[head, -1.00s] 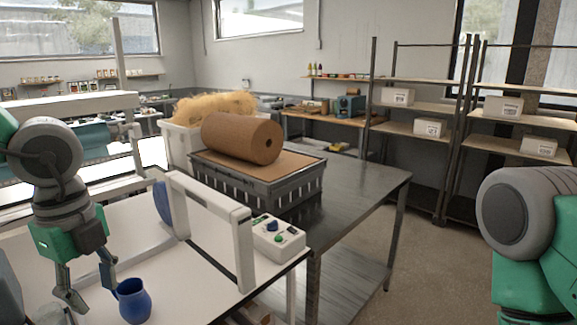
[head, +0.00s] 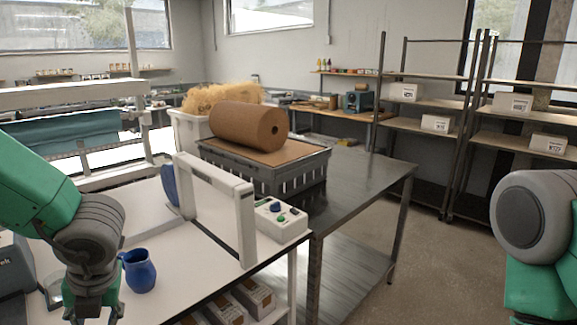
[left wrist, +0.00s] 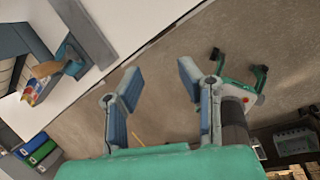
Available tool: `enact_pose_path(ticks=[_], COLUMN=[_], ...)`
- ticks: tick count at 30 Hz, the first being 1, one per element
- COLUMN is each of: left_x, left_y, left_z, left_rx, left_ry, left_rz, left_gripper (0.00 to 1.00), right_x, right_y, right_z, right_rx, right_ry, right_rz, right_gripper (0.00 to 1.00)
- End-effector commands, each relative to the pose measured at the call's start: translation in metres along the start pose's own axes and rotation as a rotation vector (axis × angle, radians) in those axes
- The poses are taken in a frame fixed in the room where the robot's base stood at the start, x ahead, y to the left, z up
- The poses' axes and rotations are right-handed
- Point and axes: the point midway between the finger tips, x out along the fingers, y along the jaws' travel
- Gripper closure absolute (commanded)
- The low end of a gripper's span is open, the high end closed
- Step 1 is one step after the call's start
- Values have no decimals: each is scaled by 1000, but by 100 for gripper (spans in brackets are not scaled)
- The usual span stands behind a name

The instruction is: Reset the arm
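My left arm comes in from the left in the head view, and its gripper (head: 92,312) hangs low at the bottom edge, left of the blue mug, with its fingertips partly cut off. In the left wrist view the left gripper's two fingers (left wrist: 160,92) stand wide apart with only floor between them. My right arm shows at the right edge of the head view; its gripper is out of frame. The blue mug (head: 140,273) stands upright on the white table (head: 185,285), apart from the left gripper.
A white frame (head: 220,205) and a control box with buttons (head: 275,218) stand on the white table. Behind is a metal table (head: 360,185) bearing a grey crate (head: 265,178) with a brown paper roll (head: 245,130). Shelves (head: 430,150) stand at the right; the floor between is clear.

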Motion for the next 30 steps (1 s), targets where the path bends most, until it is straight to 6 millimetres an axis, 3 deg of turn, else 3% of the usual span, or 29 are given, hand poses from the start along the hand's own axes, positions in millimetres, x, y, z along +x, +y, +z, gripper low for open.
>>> enact_pose_path(ticks=[1,5,11,15,18,21,22,26,30], left_x=[25,87,182,245,280,303,308,317,318], left_y=[-3,-12,-39,-63,-76,-82,-82,-82,-81], left_z=[-5,-16,-60,-121,-176,-227,-239,-278,-291], left_rx=[133,615,1530,2232,2719,3107,-3028,-2738,-2634], left_ry=[-25,-104,-187,-239,-308,-406,414,444,461], left_rz=[31,112,185,158,86,-13,40,113,135], left_gripper=[68,68,68,68,68,68,68,68,68], right_x=[11,33,68,94,111,124,127,134,135], right_y=[0,0,0,0,-1,-1,-1,-1,-1], right_z=[1,2,4,6,6,7,7,8,8], right_rx=[0,0,1,1,0,0,0,0,0], right_ry=[-1,-1,-1,-1,-1,-1,-1,-1,-1], right_rz=[0,0,0,0,0,0,0,0,0], right_gripper=[65,65,65,65,65,65,65,65,65])
